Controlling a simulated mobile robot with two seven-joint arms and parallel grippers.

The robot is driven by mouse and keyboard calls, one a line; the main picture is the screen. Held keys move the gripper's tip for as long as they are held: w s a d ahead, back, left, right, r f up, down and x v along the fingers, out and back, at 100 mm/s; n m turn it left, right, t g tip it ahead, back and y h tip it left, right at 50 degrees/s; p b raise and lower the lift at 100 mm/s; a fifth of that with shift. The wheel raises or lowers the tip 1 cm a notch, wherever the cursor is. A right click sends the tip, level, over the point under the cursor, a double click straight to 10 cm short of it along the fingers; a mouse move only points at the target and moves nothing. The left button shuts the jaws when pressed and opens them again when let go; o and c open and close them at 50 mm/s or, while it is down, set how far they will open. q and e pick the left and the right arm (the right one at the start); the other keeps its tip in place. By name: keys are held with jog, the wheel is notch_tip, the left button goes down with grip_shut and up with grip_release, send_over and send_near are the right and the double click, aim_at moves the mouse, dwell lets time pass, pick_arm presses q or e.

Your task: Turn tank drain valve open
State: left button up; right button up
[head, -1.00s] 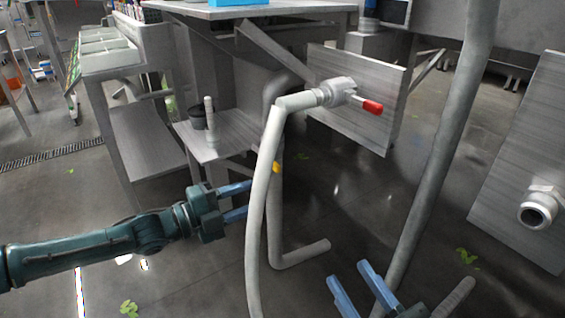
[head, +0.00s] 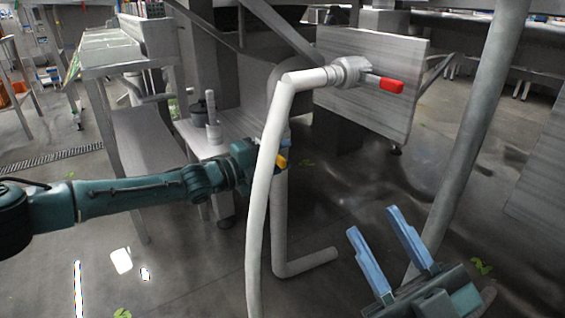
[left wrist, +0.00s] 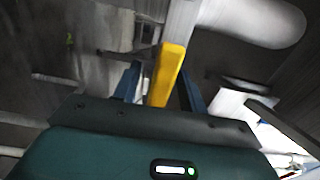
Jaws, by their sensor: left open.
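A yellow valve handle (head: 281,161) shows on the grey drain pipe (head: 279,225), just behind the pale hose. In the left wrist view the yellow handle (left wrist: 166,75) stands between the two blue fingers of my left gripper (left wrist: 158,72). The fingers are apart, one on each side of it, and I cannot tell whether either touches it. In the head view my left gripper (head: 272,150) is partly hidden by the hose. A second valve with a red handle (head: 391,85) sits on a metal plate higher up. My right gripper (head: 373,221) is open and empty at lower right.
The pale hose (head: 258,220) rises in front of my left gripper and bends to the red-handled valve. A thick grey post (head: 465,130) stands at right. A low metal shelf (head: 205,145) lies behind my left gripper. Leafy scraps lie on the open floor.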

pick_arm(q)
jog(key=shift+w+d, duration=0.35)
jog(key=shift+d, duration=0.1)
grip_shut()
dwell(0.4)
